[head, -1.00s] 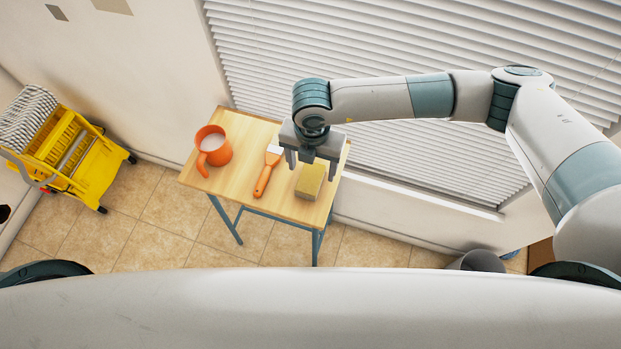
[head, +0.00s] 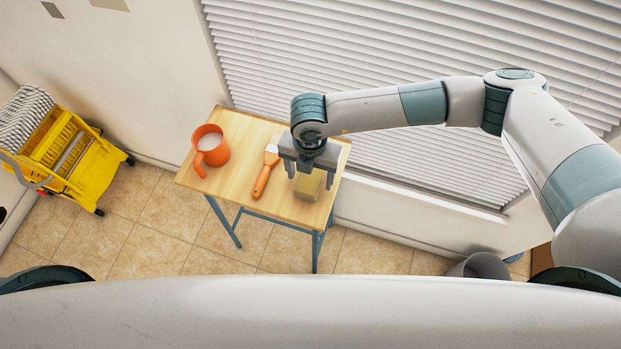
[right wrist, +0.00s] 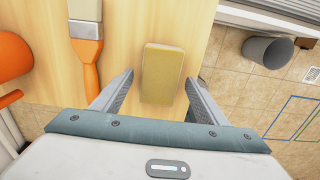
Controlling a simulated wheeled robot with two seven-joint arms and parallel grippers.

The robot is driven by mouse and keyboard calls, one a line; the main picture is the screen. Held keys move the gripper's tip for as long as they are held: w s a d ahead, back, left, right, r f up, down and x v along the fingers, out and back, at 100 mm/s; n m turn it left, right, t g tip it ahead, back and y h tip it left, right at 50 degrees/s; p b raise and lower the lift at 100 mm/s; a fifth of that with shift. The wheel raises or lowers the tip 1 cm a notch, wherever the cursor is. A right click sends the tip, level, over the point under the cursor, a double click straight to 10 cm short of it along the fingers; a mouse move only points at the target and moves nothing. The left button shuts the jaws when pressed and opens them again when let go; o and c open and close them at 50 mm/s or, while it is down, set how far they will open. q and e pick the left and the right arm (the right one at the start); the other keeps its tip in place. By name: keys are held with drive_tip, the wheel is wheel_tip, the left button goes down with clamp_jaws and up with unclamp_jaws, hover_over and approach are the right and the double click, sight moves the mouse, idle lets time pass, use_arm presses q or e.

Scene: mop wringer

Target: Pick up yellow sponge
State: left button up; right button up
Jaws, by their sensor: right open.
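The yellow sponge (head: 308,186) is a block lying on the wooden table (head: 240,158), near its right edge. My right gripper (head: 309,174) is open over the sponge in the head view. In the right wrist view the sponge (right wrist: 162,73) lies between the lines of the two open fingers (right wrist: 160,90), a little nearer the right finger. It is not gripped. Whether the fingers are level with it or above it is hard to tell. My left gripper is not in view.
A yellow mop wringer (head: 85,165) is on the floor at left. A grey bin (head: 482,267) stands at lower right. Window blinds are behind the table.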

sight(310, 179)
drive_tip(key=shift+c, duration=0.3)
drive_tip(key=c, duration=1.1)
wheel_tip(310, 179, up, 10)
drive_tip(key=b, duration=0.3)
drive_tip(key=o, duration=0.5)
drive_tip(key=c, duration=0.6)
